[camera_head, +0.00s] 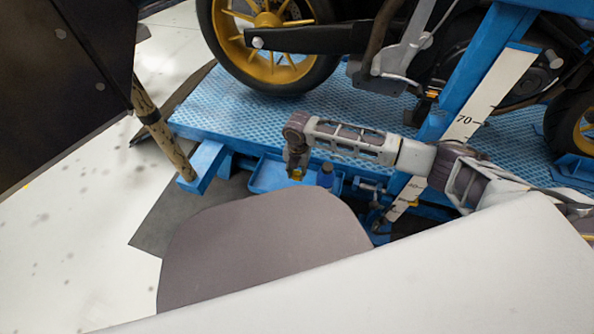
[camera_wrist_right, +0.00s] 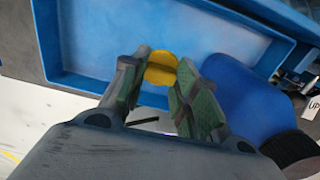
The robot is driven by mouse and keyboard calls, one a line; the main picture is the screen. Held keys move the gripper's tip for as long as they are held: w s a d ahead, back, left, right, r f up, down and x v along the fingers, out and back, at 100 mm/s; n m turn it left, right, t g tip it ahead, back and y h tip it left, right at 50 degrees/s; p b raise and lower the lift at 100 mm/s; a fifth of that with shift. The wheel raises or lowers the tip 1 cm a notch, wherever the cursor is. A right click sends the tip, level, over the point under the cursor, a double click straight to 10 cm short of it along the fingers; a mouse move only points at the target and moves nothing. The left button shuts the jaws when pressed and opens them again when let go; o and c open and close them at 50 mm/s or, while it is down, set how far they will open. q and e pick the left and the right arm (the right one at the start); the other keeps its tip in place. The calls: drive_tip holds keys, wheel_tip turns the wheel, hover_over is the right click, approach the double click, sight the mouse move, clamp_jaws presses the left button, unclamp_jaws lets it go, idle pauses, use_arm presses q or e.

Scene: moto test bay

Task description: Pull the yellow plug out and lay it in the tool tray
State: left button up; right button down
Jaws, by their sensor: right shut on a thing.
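The yellow plug (camera_wrist_right: 161,60) is between the fingertips of my right gripper (camera_wrist_right: 158,84) in the wrist view. In the head view my right gripper (camera_head: 297,160) points down, with a small bit of the plug (camera_head: 296,175) showing at its tips. The gripper is shut on the plug. The blue tool tray (camera_head: 266,177) lies below and around it; in the wrist view the tray's bare floor (camera_wrist_right: 95,40) shows behind the plug. I cannot tell the height of the plug above the tray floor. My left gripper is not in view.
A blue round object with a dark end (camera_wrist_right: 248,95) stands close to the right finger; it also shows in the head view (camera_head: 325,175). The blue lift platform (camera_head: 230,110) carries a motorcycle with yellow wheels (camera_head: 265,30). A ruler-marked post (camera_head: 490,95) rises at right.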

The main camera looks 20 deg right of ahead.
sight(297, 173)
drive_tip(key=shift+f, duration=0.1)
idle(0.3)
drive_tip(key=c, duration=1.3)
unclamp_jaws()
drive_tip(key=shift+o, duration=1.3)
wheel_tip(297, 173, up, 12)
drive_tip(key=shift+s, duration=0.15)
